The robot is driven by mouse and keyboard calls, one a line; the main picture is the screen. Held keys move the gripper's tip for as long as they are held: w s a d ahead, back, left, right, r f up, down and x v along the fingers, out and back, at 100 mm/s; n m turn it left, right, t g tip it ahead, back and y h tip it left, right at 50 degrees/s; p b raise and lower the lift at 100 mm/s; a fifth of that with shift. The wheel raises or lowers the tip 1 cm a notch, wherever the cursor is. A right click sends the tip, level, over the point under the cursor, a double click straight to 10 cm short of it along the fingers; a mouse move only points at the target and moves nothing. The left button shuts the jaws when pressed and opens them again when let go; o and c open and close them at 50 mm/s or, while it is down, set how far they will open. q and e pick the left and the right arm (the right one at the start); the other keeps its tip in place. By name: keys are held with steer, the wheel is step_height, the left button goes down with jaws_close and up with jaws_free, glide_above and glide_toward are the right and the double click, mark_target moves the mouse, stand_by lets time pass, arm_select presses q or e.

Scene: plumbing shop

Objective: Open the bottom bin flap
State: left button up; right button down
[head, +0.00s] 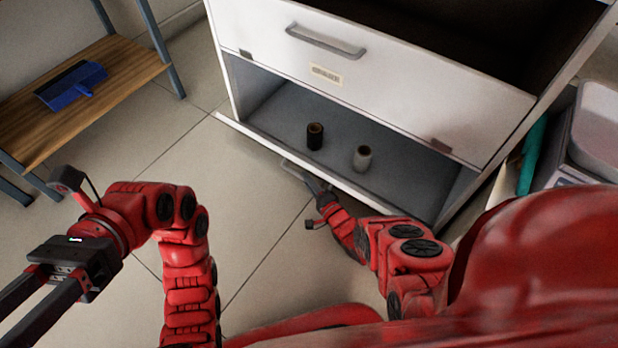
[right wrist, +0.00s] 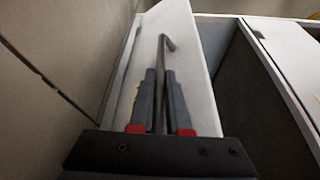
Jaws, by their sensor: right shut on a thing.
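The bottom bin flap (head: 262,140) of the white cabinet is swung outward and down, and its bin stands open. In the right wrist view the flap (right wrist: 186,60) is a pale panel with a grey bar handle (right wrist: 162,75). My right gripper (head: 318,190) is at that handle, low in front of the cabinet. Its fingers (right wrist: 163,95) are shut on the bar in the wrist view. My left gripper (head: 25,300) is at the lower left, far from the flap. Its fingers are apart and empty where visible; the tips are cut off by the frame.
A dark cylinder (head: 315,136) and a grey one (head: 362,158) stand inside the open bin. The closed flap above (head: 400,85) has its own handle (head: 325,42). A wooden shelf (head: 120,62) with a blue dustpan-like item (head: 72,84) stands left. Tiled floor between is clear.

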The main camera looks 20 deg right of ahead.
arm_select(q)
steer(key=shift+s+a+f+t, duration=0.1)
steer(key=shift+s+a+t, duration=0.2)
arm_select(e)
steer(key=c, duration=0.9)
jaws_free()
